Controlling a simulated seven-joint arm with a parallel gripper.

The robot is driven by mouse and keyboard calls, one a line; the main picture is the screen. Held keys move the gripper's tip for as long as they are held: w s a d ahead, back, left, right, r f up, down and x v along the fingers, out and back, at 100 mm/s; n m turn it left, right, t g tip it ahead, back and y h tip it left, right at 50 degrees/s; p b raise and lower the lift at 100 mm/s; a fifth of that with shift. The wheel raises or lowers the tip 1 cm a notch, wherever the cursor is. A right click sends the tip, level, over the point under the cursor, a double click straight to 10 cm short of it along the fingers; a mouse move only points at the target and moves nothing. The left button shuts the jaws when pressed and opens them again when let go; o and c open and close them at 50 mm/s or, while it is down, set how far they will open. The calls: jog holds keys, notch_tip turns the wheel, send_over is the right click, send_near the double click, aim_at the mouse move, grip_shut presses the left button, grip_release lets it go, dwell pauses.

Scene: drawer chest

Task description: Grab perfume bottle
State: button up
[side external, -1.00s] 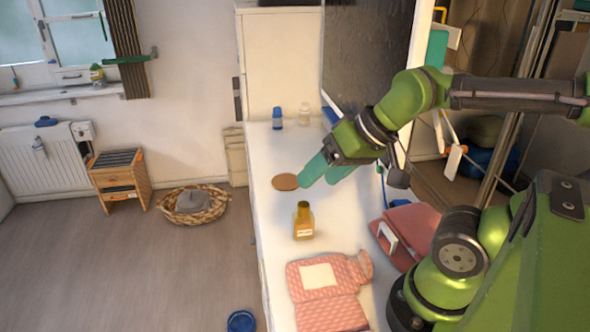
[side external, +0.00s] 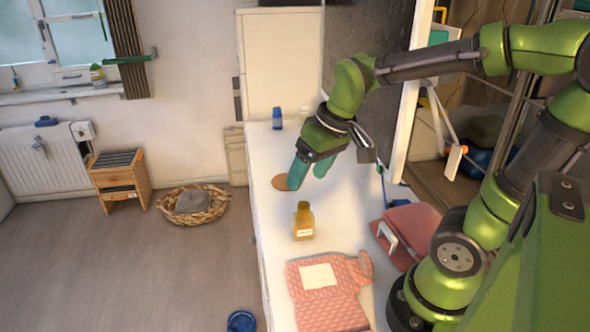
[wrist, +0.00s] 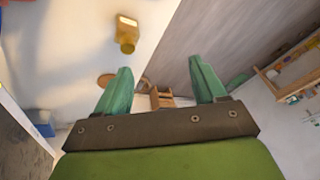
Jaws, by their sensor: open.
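The perfume bottle is an amber bottle (side external: 303,222) with a darker cap and a pale label, upright on the white chest top. It also shows in the wrist view (wrist: 127,35), near the top and left of centre. My gripper (side external: 308,180) has teal fingers and hangs above the chest top, behind the bottle in the side view. The fingers are apart and empty. In the wrist view my gripper (wrist: 160,80) shows a wide gap between its fingers, and the bottle lies beyond the left finger, apart from it.
A round brown disc (side external: 279,184) lies partly behind my fingers. A blue bottle (side external: 277,118) stands at the back. The chest's left edge drops to the floor.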

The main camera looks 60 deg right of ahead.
aim_at(303, 221)
jog(key=w+d+f+n+g+h, duration=0.1)
jog(key=w+d+f+n+g, duration=0.3)
jog(key=n, duration=0.7)
jog(key=f, duration=0.5)
jog(key=d+f, duration=0.1)
jog(key=f, duration=0.9)
jog(key=shift+w+d+f, duration=0.1)
jog(key=shift+w+d, duration=0.15)
jog(key=shift+w, duration=0.1)
jog(key=c, duration=1.2)
